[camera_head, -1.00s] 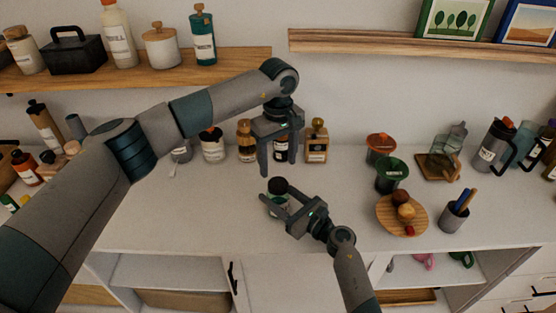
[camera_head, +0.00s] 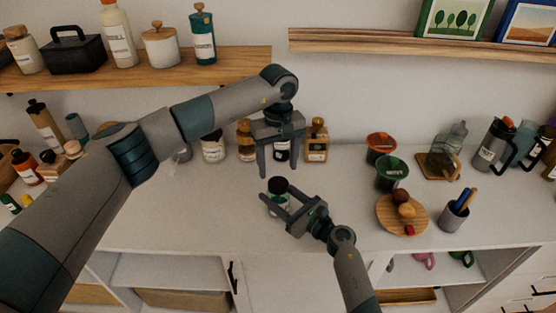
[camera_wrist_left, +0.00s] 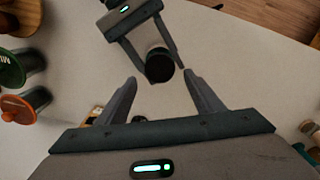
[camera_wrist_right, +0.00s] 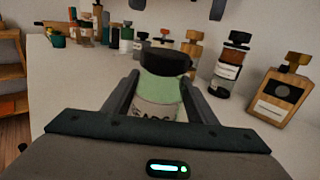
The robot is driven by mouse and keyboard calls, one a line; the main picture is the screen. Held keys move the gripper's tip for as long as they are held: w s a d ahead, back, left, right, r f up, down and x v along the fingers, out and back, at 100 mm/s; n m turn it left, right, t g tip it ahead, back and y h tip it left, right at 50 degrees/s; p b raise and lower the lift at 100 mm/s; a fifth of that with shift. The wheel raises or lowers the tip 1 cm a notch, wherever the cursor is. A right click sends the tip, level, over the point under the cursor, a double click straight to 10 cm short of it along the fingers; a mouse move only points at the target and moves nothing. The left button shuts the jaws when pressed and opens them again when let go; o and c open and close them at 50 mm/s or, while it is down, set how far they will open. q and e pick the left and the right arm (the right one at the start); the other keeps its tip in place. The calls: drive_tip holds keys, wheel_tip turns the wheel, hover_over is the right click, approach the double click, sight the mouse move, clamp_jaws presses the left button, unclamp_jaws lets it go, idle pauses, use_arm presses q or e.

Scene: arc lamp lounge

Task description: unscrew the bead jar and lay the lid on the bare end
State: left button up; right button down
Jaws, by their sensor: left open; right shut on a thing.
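The bead jar (camera_head: 278,203) is a small clear and green jar with a dark lid (camera_head: 278,185), upright on the white counter (camera_head: 190,220). My right gripper (camera_head: 279,206) is shut around the jar's body from the front right. The right wrist view shows the jar (camera_wrist_right: 158,100) between the fingers, with a partly readable label and the black lid (camera_wrist_right: 165,62) on top. My left gripper (camera_head: 280,168) is open and empty, pointing down above and behind the lid. In the left wrist view the round dark lid (camera_wrist_left: 159,65) lies ahead of the open fingertips, apart from them.
Several bottles (camera_head: 316,142) stand along the wall behind the jar. To the right are a green tub (camera_head: 391,174), an orange-lidded tub (camera_head: 380,147), a round wooden board (camera_head: 400,220) with small items and a pen cup (camera_head: 453,216). The counter left of the jar is bare.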

sight(278, 183)
use_arm(q)
drive_tip(key=shift+f, duration=3.25)
drive_tip(key=shift+c, duration=0.2)
